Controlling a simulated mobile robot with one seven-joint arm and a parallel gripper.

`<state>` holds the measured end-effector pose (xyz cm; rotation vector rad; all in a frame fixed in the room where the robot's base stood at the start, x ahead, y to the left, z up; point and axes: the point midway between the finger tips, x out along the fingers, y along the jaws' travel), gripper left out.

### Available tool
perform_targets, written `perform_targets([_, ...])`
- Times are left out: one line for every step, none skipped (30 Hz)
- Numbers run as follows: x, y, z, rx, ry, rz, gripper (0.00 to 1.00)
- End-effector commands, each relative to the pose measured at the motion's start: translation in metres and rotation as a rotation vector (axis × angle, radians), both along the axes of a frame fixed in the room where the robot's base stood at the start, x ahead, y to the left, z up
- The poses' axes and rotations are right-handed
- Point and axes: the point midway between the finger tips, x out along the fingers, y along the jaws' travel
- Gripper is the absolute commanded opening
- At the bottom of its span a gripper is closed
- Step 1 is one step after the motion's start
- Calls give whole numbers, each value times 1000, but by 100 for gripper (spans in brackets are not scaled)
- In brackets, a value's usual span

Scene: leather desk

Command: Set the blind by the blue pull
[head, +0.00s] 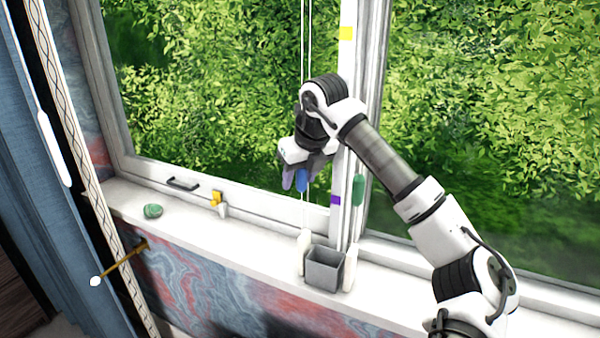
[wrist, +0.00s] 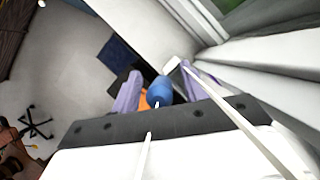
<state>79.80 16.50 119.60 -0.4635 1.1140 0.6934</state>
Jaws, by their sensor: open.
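The blue pull (head: 302,181) hangs on a thin white cord in front of the window, left of the white window post. My gripper (head: 301,172) is at the pull's height, pointing down, with its purple fingers apart. In the wrist view the blue pull (wrist: 160,90) lies between the two fingers of my gripper (wrist: 165,90), with a gap visible on each side. The cord runs past the gripper body. The blind itself is not in view. A green pull (head: 358,190) hangs to the right of the post.
A grey open box (head: 324,270) stands below on the sill. A green stone (head: 153,211) and a yellow-and-white latch (head: 218,203) are farther left. A blue curtain (head: 40,160) hangs at the left edge.

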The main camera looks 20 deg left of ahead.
Motion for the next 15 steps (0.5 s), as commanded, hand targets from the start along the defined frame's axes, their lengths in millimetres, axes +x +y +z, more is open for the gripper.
perform_targets([0, 0, 0, 0, 0, 0, 44])
perform_targets([0, 0, -1, 0, 0, 0, 44])
perform_targets([0, 0, -1, 0, 0, 1, 44])
perform_targets([0, 0, -1, 0, 0, 1, 44])
perform_targets([0, 0, -1, 0, 0, 1, 44])
perform_targets([0, 0, 0, 0, 0, 1, 44])
perform_targets([0, 0, 0, 0, 0, 1, 42])
perform_targets([0, 0, 0, 0, 0, 1, 38])
perform_targets([0, 0, 0, 0, 0, 1, 32])
perform_targets([0, 0, 0, 0, 0, 1, 28])
perform_targets([0, 0, 0, 0, 0, 1, 25])
perform_targets([0, 0, 0, 0, 0, 1, 19])
perform_targets([0, 0, 0, 0, 0, 1, 15])
perform_targets([0, 0, 0, 0, 0, 1, 11])
perform_targets([0, 0, 0, 0, -1, 1, 6])
